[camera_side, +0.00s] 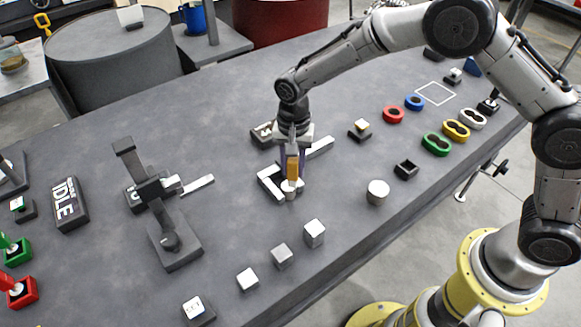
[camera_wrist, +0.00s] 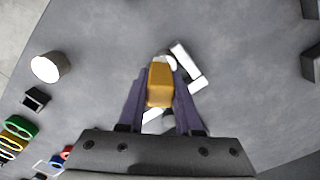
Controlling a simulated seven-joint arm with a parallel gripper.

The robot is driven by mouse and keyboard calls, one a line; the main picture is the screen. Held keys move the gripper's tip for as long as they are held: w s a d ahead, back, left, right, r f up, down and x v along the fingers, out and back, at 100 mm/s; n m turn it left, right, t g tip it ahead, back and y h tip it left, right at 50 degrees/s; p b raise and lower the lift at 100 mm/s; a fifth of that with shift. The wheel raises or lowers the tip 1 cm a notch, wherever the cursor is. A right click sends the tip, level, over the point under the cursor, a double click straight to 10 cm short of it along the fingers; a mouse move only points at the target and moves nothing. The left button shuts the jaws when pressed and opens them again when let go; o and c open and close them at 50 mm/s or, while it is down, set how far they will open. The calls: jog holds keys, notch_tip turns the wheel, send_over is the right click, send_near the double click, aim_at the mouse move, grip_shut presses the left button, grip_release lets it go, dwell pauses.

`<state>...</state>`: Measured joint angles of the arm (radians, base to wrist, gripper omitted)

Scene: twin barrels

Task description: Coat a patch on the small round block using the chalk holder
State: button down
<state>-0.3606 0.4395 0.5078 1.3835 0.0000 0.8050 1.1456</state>
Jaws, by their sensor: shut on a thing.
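My gripper (camera_side: 292,165) is shut on an orange chalk holder (camera_side: 293,168), held upright over the middle of the table. In the wrist view the orange holder (camera_wrist: 160,86) sits between the two purple fingers. A small pale round block (camera_side: 289,190) is directly below the holder's lower end. In the wrist view a pale bit (camera_wrist: 160,60) shows just past the holder, partly hidden by it. I cannot tell whether the holder's tip touches the block, nor whether its top carries a coat.
A black-and-white bracket (camera_side: 267,184) lies around the small block's left side. A larger white cylinder (camera_side: 377,192) stands to the right, also in the wrist view (camera_wrist: 46,67). Several pale cubes (camera_side: 281,255) sit in front. A black stand (camera_side: 160,200) is at left.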

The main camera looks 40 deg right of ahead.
jog(key=shift+r, duration=2.9)
jog(key=shift+f, duration=0.1)
